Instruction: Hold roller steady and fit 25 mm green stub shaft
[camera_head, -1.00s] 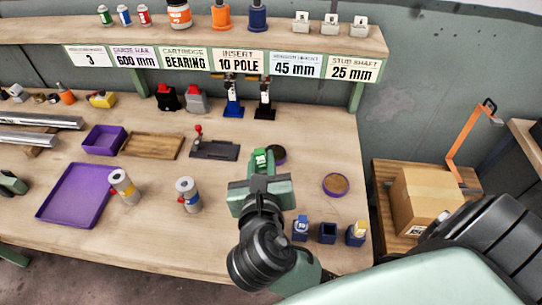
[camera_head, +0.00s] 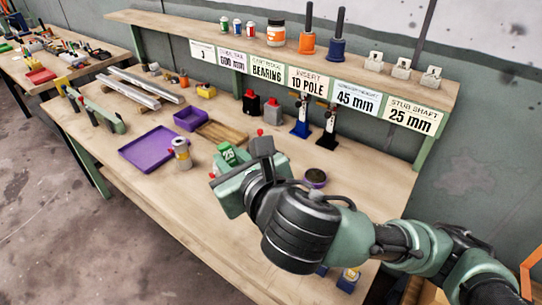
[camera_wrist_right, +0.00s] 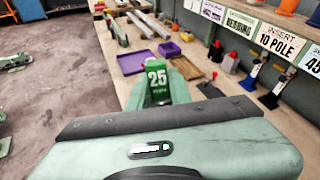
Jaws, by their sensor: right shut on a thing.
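My right gripper (camera_head: 236,170) is shut on a green block-like part marked 25 (camera_head: 227,153), which I take for the 25 mm stub shaft. It is held up over the bench, and the wrist view shows its marked face (camera_wrist_right: 157,80). Two long silver bars (camera_head: 140,90) lie at the back left of the bench. A green fixture with dark tops (camera_head: 110,120) stands at the left edge. I cannot tell which thing is the roller. My left gripper is not in view.
The shelf (camera_head: 170,24) with label cards runs along the back. The bench's front left is clear.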

